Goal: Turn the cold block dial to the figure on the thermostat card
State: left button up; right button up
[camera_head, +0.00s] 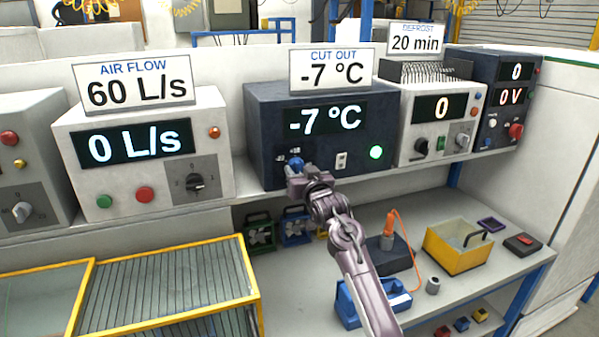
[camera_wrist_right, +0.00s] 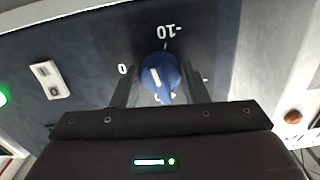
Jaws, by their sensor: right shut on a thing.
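The cold block (camera_head: 268,113) is the dark blue unit in the middle of the shelf. Its display (camera_head: 325,118) reads -7 °C. The thermostat card (camera_head: 331,68) on top of it reads CUT OUT -7 °C. The blue dial (camera_head: 295,163) is at the unit's lower left front. My right gripper (camera_head: 300,173) is at the dial, shut on it. In the right wrist view the blue dial (camera_wrist_right: 160,74) sits between the two dark fingers (camera_wrist_right: 158,92), with marks 0 and -10 near it. My left gripper is not in view.
An air flow unit (camera_head: 70,125) showing 0 L/s stands to the left, and a defrost unit (camera_head: 411,140) showing 0 to the right. A green lamp (camera_head: 376,152) is lit on the cold block.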

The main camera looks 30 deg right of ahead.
jog(key=o, duration=1)
jog(key=b+v, duration=0.2)
jog(key=v, duration=0.5)
jog(key=shift+s+a+b, duration=0.1)
jog(key=shift+s+b, duration=0.25)
jog(key=shift+s, duration=0.05)
jog(key=shift+f, duration=0.1)
